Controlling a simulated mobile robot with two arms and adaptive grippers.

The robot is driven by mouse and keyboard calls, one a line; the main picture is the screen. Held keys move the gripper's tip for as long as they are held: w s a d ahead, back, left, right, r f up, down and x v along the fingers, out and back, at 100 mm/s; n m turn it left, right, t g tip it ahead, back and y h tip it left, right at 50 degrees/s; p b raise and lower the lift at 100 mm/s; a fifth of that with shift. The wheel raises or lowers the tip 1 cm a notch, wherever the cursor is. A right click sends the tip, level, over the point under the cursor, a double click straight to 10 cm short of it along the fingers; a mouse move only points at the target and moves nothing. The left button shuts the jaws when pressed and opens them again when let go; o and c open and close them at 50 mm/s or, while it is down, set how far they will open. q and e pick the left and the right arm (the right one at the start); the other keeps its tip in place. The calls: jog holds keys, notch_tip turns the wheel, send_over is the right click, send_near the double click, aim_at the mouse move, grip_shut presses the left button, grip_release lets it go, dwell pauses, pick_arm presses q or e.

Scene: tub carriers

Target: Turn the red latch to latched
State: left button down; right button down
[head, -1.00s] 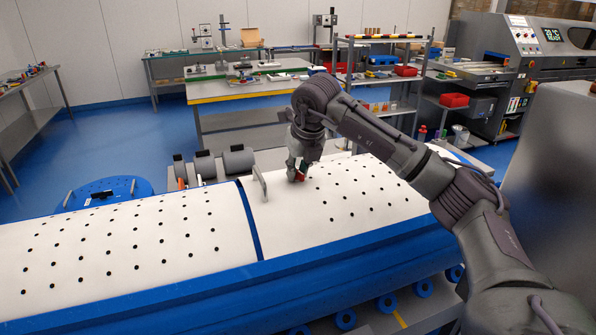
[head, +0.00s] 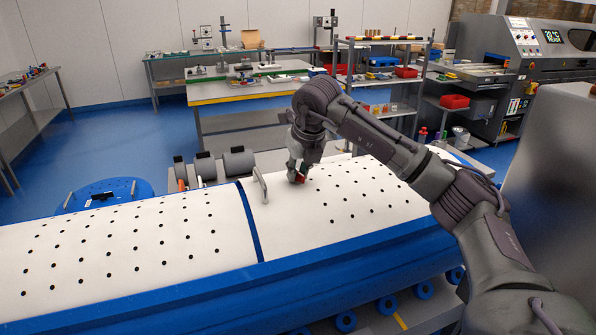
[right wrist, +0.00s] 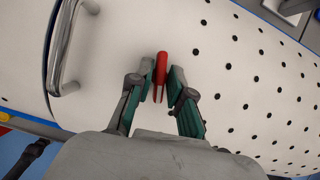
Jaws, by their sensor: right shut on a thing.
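The red latch (right wrist: 161,68) shows in the right wrist view as a narrow red piece on the white perforated cover (right wrist: 210,18). My right gripper (right wrist: 160,78) has its fingers on both sides of the latch and is shut on it. In the head view the right gripper (head: 298,179) reaches down to the white cover (head: 375,190), and only a small red part of the latch (head: 300,178) shows beside the fingers. The rest of the latch is hidden there. My left gripper is not in view.
A metal handle (head: 260,184) stands on the cover left of the gripper; it also shows in the wrist view (right wrist: 66,60). A blue seam (head: 249,220) divides the cover. Grey rollers (head: 238,161) lie behind it. Workbenches and shelves stand farther back.

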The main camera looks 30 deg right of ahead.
jog(key=shift+d+r, duration=0.1)
jog(key=shift+r, duration=0.1)
jog(key=c, duration=1.3)
grip_release()
jog(key=shift+o, duration=0.9)
jog(key=shift+f, duration=0.15)
jog(key=v, duration=1.2)
jog(key=shift+o, duration=0.3)
